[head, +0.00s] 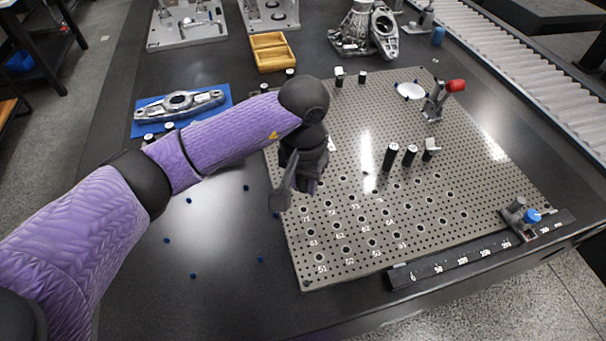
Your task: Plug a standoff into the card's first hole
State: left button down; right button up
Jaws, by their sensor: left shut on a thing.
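My left gripper (297,188) is over the left part of the perforated metal plate (465,165), fingers pointing down. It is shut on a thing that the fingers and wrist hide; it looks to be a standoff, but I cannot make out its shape. Three black standoffs with pale tops stand upright on the plate, right of the gripper: a left one (390,158), a middle one (410,156) and a right one (429,151). Numbered larger holes (347,237) fill the plate's near left part. I cannot clearly make out a card. My right gripper is not in view.
A red-handled clamp (440,98) and a white disc (410,91) are at the plate's back right. A scale bar (470,256) with a blue knob lies along the front edge. A metal casting on a blue mat (222,97) and a yellow tray (286,60) lie beyond the arm.

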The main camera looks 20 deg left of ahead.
aim_at(303, 190)
pick_arm(q)
jog(key=shift+f+b, duration=0.7)
jog(key=shift+f, duration=0.65)
jog(key=shift+f+b, duration=0.5)
jog(key=shift+f, duration=0.65)
jog(key=shift+r, duration=0.1)
jog(key=shift+s, duration=0.15)
jog(key=shift+b, duration=0.45)
